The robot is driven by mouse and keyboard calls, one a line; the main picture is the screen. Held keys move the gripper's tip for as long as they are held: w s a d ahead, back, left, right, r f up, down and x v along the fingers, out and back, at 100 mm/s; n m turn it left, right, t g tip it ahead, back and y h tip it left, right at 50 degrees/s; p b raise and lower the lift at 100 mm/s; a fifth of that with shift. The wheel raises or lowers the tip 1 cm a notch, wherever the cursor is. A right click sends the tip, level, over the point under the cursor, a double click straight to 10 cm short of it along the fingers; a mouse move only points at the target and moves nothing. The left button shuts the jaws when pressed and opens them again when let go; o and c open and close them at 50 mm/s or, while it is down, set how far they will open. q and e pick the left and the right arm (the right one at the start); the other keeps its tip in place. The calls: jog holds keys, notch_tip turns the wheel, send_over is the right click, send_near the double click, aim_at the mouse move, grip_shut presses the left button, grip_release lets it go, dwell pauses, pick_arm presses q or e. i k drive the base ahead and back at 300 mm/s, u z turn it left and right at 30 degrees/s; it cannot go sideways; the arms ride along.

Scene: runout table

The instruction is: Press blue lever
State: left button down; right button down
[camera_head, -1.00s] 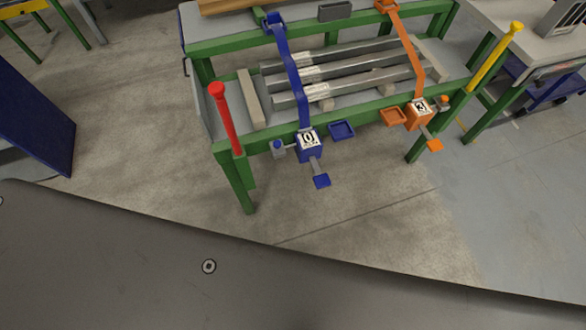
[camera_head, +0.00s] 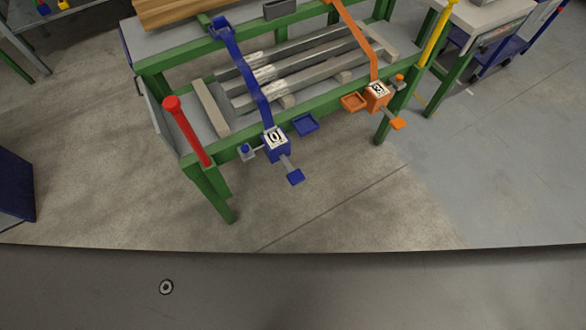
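The blue lever (camera_head: 295,177) is a flat blue paddle on a short grey rod. It sticks out from the front of a blue box (camera_head: 276,147) with a white marked label on top. The box is fixed to the front green rail of the runout table (camera_head: 330,120). A blue strap (camera_head: 249,75) runs from the box to the back of the table. A small blue knob (camera_head: 245,150) is left of the box, and a blue tray (camera_head: 305,123) is right of it. Neither of my grippers is in view.
An orange box (camera_head: 376,97) with an orange paddle (camera_head: 398,124) and orange tray (camera_head: 353,102) is further right. A red post (camera_head: 187,131) and a yellow post (camera_head: 438,35) stand at the table's ends. Metal bars lie on the table. The floor in front is clear.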

aim_at(295, 177)
jog(key=z, duration=1.75)
jog(key=k, duration=1.05)
jog(key=u, duration=1.4)
jog(key=i, duration=0.55)
jog(key=u, duration=0.05)
